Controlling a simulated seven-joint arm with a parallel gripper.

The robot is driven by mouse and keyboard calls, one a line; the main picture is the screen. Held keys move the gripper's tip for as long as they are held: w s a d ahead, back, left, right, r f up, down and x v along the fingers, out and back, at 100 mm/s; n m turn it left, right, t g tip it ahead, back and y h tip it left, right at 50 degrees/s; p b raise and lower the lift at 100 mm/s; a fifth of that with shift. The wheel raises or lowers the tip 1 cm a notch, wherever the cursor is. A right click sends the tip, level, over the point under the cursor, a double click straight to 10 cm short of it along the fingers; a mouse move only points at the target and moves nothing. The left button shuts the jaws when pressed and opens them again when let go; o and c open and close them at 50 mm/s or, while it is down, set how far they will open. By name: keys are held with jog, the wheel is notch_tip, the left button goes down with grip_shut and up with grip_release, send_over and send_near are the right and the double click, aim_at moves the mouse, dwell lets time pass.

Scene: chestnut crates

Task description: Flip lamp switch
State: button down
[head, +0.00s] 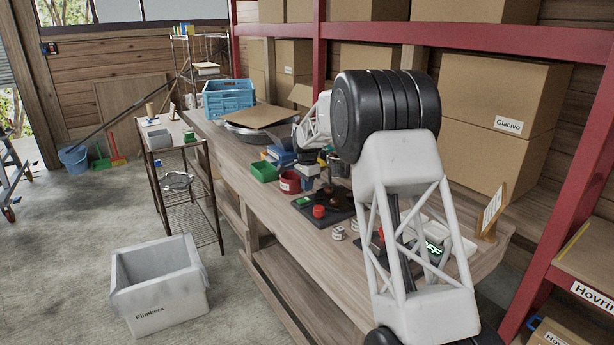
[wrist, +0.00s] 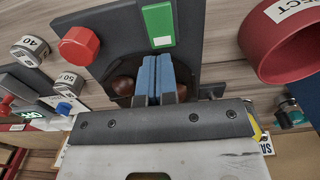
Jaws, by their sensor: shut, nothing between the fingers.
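My gripper (wrist: 157,75) is shut and empty, its blue fingertips together above a dark panel (wrist: 112,25). The panel carries a red knob (wrist: 80,46), a green-and-white strip (wrist: 158,25) and round brown things (wrist: 122,86) partly hidden behind the fingers. In the head view, my arm hides the fingertips; the same panel shows its red knob (head: 319,211). Another dark device at the wrist view's left edge has a blue button (wrist: 62,108) and a green-lit sign (wrist: 25,126). In the head view, a green sign (head: 433,250) appears to read OFF. I cannot tell which part is the lamp switch.
A red REJECT cup (wrist: 285,35) stands right of the panel in the wrist view. Weights marked 40 (wrist: 30,50) and 50 (wrist: 67,83) stand left. In the head view, a green bin (head: 265,172) and blue crate (head: 229,97) stand farther along the bench; cartons (head: 500,130) line the shelf.

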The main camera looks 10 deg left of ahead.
aim_at(307, 199)
jog(key=shift+f, duration=1.9)
